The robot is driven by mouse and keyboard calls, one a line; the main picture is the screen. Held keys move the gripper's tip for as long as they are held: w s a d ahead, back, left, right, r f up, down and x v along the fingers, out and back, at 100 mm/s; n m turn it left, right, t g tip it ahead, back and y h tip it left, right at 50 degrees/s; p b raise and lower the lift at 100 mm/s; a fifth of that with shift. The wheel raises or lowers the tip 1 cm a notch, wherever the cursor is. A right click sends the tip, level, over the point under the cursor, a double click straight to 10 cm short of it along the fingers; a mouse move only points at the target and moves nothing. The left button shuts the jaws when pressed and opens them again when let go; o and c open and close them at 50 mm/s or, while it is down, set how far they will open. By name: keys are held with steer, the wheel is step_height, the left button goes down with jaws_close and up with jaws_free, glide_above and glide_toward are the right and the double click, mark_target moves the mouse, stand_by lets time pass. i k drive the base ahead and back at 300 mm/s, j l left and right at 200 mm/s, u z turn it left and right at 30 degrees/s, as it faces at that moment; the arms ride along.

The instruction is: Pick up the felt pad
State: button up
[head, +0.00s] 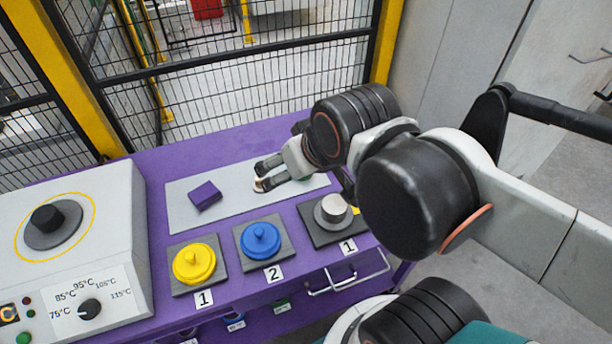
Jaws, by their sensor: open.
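The felt pad appears to be the small dark purple block (205,196) lying flat on the left part of a light grey mat (185,222). My gripper (261,176) is above the mat, to the right of the pad and apart from it. Its two dark fingers point left towards the pad, with a gap between them. Nothing shows held between the fingers. A small pale patch shows at the nearer fingertip; I cannot tell what it is.
The mat lies on a purple bench (165,158). In front of it stand a yellow knobbed piece (194,264), a blue one (261,240) and a silver knob (334,208). A grey heater-like box (110,215) stands left. Mesh fencing (240,90) closes the back.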

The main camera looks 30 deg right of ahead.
mark_target(258, 187)
steer(key=l+u, duration=0.4)
steer(key=k+l+u, duration=0.15)
steer(key=l+u, duration=0.25)
steer(key=k+l, duration=0.1)
steer(key=i+j, duration=0.1)
steer(key=j+u, duration=0.05)
